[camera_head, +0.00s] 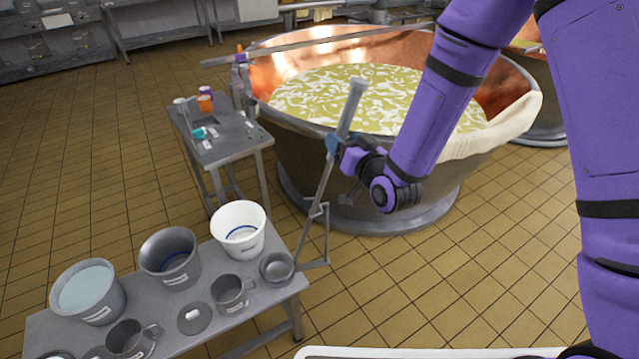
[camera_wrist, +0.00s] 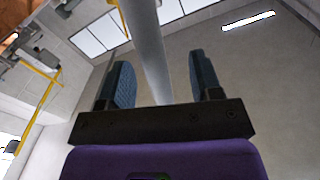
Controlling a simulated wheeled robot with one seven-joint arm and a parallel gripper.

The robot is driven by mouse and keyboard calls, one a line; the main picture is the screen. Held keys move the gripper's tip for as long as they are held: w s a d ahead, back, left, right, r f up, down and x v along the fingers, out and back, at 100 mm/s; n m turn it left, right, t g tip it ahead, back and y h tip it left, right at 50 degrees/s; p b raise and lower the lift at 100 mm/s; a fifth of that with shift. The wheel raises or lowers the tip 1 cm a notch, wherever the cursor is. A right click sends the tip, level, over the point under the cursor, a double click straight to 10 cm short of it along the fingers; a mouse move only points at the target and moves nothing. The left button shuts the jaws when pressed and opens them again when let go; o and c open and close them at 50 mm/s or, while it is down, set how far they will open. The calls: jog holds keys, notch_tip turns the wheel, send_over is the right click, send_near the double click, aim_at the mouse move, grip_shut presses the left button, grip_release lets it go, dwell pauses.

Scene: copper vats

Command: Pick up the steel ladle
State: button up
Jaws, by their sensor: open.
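The steel ladle's long grey handle (camera_head: 323,182) rises at a slant from the right end of the near steel table, its thicker top standing above my gripper. The handle's lower end runs down toward a round steel bowl (camera_head: 277,267), which looks like the ladle's bowl; the exact join is hard to make out. My gripper (camera_head: 333,144) is at the upper handle, beside the big vat. In the wrist view, the handle (camera_wrist: 147,50) passes between the two open blue fingers (camera_wrist: 160,80), with a visible gap to the right finger.
The near table (camera_head: 215,335) holds a white bucket (camera_head: 239,228), grey buckets and steel mugs. A thin metal bracket (camera_head: 325,240) stands at its right end. The copper vat (camera_head: 330,195) is close behind my gripper. A small side table (camera_head: 235,140) stands left. Tiled floor at right is clear.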

jog(key=shift+d+f+x, duration=0.15)
jog(key=shift+x, duration=1.15)
jog(key=shift+d+f+x, duration=0.15)
jog(key=shift+x, duration=1.15)
jog(key=shift+w, duration=0.15)
grip_shut()
